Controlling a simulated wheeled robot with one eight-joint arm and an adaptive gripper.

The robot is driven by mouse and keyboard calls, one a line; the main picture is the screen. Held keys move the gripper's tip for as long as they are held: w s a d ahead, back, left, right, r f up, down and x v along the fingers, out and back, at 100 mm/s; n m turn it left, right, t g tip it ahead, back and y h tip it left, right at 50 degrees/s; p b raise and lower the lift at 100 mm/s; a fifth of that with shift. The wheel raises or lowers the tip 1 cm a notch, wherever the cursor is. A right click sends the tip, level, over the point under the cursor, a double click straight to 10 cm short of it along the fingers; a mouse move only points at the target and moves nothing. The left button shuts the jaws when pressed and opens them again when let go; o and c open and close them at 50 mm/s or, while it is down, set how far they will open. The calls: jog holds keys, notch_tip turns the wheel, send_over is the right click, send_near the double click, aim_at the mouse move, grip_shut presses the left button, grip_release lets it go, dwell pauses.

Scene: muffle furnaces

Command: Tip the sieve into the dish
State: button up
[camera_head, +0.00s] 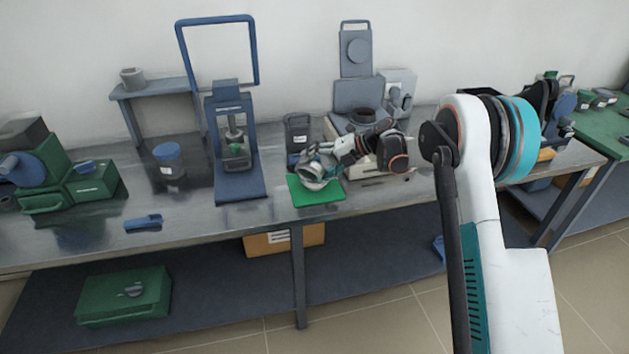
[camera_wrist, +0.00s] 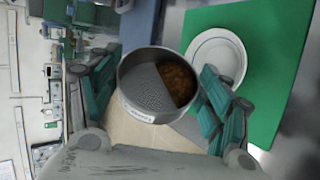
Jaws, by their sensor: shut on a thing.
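My gripper (camera_wrist: 157,95) is shut on the sieve (camera_wrist: 147,92), a round grey cup with a perforated bottom, with one finger on each side. Brown grains (camera_wrist: 178,80) lie gathered against one side of the sieve, which looks tilted. The white dish (camera_wrist: 236,60) lies on the green mat (camera_wrist: 270,115), beside the sieve in the wrist view and partly hidden by the sieve and a finger. In the head view the sieve (camera_head: 311,181) hangs over the green mat (camera_head: 322,197). The dish is hard to make out there.
A blue press (camera_head: 238,150) stands left of the mat, and a dark container (camera_head: 298,133) stands behind it. Grey equipment (camera_head: 358,97) stands behind my arm. A blue-lidded jar (camera_head: 168,160) is farther left.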

jog(key=shift+w+d+m+g+y, duration=0.15)
jog(key=shift+w+m+g+y, duration=0.15)
jog(key=shift+m+g+y, duration=0.15)
jog(key=shift+w+b, duration=0.1)
jog(key=shift+b, duration=0.2)
jog(key=shift+w+d+m+g, duration=0.15)
jog(key=shift+w+m+g, duration=0.1)
jog(key=shift+m+g, duration=0.1)
jog(key=shift+y, duration=0.25)
jog(key=shift+r, duration=0.1)
jog(key=shift+w+d+f+m+g+b, duration=0.2)
jog(key=shift+w+m+g+b, duration=0.2)
jog(key=shift+b, duration=0.2)
jog(key=shift+s+r+y, duration=0.1)
jog(key=shift+y, duration=0.2)
